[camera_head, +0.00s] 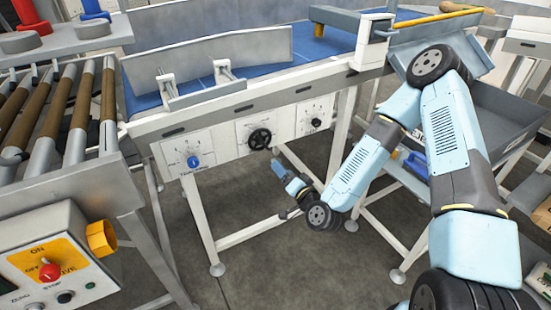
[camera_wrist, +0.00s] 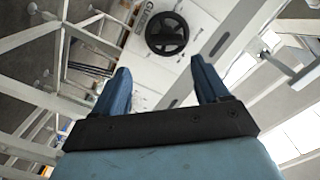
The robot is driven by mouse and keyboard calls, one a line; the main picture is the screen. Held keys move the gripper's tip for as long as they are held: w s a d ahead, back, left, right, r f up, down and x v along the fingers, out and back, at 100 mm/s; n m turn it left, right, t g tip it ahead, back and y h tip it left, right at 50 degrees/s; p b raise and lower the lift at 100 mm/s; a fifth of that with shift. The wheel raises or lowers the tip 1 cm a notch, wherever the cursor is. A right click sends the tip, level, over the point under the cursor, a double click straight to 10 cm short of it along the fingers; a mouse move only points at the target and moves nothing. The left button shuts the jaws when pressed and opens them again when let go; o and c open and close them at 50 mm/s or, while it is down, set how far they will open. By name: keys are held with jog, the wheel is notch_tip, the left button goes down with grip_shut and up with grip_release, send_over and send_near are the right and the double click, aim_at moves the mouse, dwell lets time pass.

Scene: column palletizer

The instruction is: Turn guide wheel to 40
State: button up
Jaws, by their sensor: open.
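The guide wheel is a small black handwheel (camera_head: 260,139) on a white dial plate on the front of the conveyor frame, between a blue knob and a black knob. In the wrist view the black handwheel (camera_wrist: 167,33) shows at the top, ahead of the fingers, with a plate lettered "GUIDE" beside it. The scale numbers are too small to read. My gripper (camera_head: 276,167) is just below and right of the wheel in the head view, apart from it. In the wrist view my gripper (camera_wrist: 160,80) has its two blue fingers spread wide, with nothing between them.
A blue knob (camera_head: 193,161) sits left of the wheel and a black knob (camera_head: 316,123) sits right. Frame legs (camera_head: 200,215) stand below. A control box (camera_head: 55,260) with a red button is at lower left. Floor under the conveyor is mostly clear.

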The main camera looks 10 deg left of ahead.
jog(key=f+n, duration=0.1)
jog(key=s+f+n, duration=0.1)
jog(key=n, duration=0.1)
jog(key=f+n, duration=0.1)
jog(key=shift+s+a+f+g, duration=0.15)
jog(key=shift+s+a+g, duration=0.05)
jog(key=shift+s+g, duration=0.2)
jog(key=c, duration=0.5)
jog(key=n, duration=0.1)
jog(key=f+n, duration=0.1)
jog(key=shift+s+d+n, duration=0.15)
jog(key=shift+n, duration=0.25)
jog(key=shift+c, duration=0.8)
jog(key=n+t, duration=0.1)
jog(key=n, duration=0.9)
send_near(265, 146)
jog(key=x, duration=1)
jog(key=shift+s, duration=0.1)
grip_shut()
